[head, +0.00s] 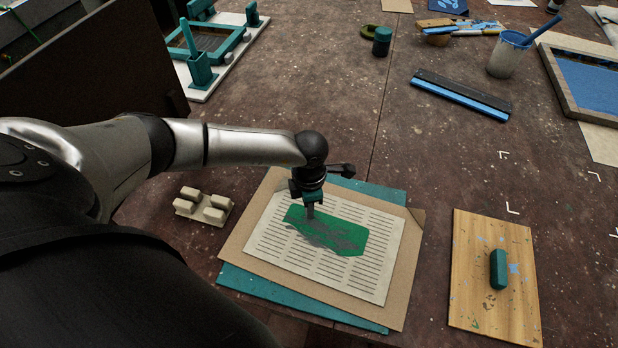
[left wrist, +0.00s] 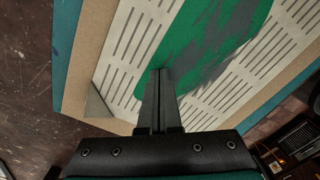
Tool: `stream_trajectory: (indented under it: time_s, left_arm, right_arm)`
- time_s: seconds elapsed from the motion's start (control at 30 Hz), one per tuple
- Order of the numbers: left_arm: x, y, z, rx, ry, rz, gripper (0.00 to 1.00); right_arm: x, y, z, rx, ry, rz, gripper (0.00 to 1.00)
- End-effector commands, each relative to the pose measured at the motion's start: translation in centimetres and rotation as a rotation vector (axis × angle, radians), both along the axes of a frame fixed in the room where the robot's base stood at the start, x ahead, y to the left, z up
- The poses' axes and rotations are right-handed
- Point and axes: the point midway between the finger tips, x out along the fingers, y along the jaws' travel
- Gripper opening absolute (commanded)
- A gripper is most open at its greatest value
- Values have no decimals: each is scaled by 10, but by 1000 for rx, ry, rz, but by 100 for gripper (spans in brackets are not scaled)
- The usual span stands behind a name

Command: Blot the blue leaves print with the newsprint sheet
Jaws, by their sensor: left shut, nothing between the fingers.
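The newsprint sheet (head: 370,277), pale with rows of dark lines, lies on a brown board in the head view. A green patch with grey smears (head: 345,238) covers its middle. My left gripper (head: 310,214) points down at the upper left part of this patch, shut and empty. In the left wrist view its closed fingertips (left wrist: 160,72) are at the edge of the green patch; whether they touch it I cannot tell. A blue sheet with paler shapes (head: 448,5), possibly the blue leaves print, is partly cut off at the top edge. My right gripper is out of view.
A teal board (head: 255,287) lies under the brown board (head: 409,275). A wooden board (head: 470,290) with a dark green block (head: 498,268) is at right. A blue-edged squeegee (head: 460,95), a cup (head: 506,55) and a blue screen (head: 590,82) stand farther back.

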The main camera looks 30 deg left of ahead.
Motion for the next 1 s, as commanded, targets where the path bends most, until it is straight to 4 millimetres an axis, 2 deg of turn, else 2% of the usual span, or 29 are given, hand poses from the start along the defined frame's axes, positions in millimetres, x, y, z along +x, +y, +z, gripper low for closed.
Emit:
stream_trajectory:
  time_s: [0.43,1.0]
  left_arm:
    - [-1,0,3,0,3,-1,0]
    - [0,0,61,1,1,1,0]
  right_arm:
    - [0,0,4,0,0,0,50]
    - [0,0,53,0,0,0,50]
